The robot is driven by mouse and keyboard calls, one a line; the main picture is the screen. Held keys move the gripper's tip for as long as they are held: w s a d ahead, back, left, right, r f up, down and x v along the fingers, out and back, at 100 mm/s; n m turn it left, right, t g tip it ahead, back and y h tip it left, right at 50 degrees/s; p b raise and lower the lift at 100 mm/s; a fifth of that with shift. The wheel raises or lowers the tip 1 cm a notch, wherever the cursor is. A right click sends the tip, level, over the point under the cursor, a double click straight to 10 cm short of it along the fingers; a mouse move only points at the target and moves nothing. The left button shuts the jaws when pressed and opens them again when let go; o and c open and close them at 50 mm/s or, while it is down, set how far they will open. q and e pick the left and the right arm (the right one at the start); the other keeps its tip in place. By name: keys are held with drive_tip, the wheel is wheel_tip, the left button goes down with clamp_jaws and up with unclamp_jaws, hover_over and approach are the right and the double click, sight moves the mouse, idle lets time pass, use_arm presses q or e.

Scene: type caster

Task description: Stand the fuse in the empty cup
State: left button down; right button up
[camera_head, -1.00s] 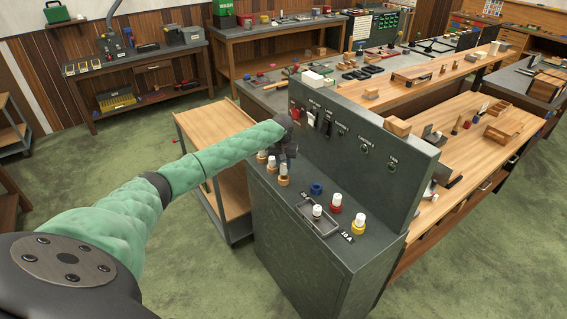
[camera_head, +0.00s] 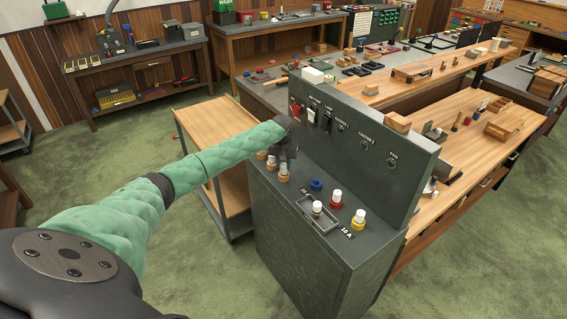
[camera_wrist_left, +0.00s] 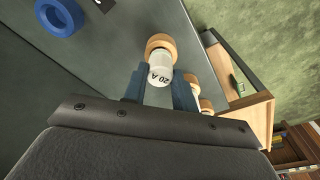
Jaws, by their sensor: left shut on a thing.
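My left gripper (camera_head: 287,155) is at the near-left end of the dark cabinet's ledge. It is shut on a white fuse (camera_wrist_left: 160,72) marked 20 A, which is at a tan-orange cup (camera_wrist_left: 160,43); whether it is seated there I cannot tell. The blue cup (camera_head: 316,185) is empty and stands to the right of the gripper; it also shows in the wrist view (camera_wrist_left: 60,17). My right gripper is not in view.
A red cup (camera_head: 335,205) and a yellow cup (camera_head: 357,226) each hold a white-topped fuse. More fuses in tan cups stand beside the gripper. The cabinet's upright panel (camera_head: 375,155) with switches rises behind the ledge. A wooden cart (camera_head: 210,125) is to the left.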

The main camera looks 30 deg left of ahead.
sight(284, 165)
use_arm(q)
drive_tip(key=shift+f, duration=0.1)
drive_tip(key=c, duration=1)
unclamp_jaws()
drive_tip(key=shift+c, duration=0.2)
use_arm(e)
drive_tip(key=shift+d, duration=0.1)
use_arm(q)
drive_tip(key=shift+r+b, duration=0.5)
drive_tip(key=r, duration=0.1)
drive_tip(key=r+b, duration=0.2)
drive_tip(key=shift+s+d+r, duration=0.1)
drive_tip(key=shift+s+r, duration=0.2)
drive_tip(key=shift+r, duration=0.1)
wheel_tip(284, 165, up, 2)
drive_tip(key=shift+s+b, duration=0.1)
drive_tip(key=shift+b, duration=0.25)
drive_tip(key=shift+r, duration=0.5)
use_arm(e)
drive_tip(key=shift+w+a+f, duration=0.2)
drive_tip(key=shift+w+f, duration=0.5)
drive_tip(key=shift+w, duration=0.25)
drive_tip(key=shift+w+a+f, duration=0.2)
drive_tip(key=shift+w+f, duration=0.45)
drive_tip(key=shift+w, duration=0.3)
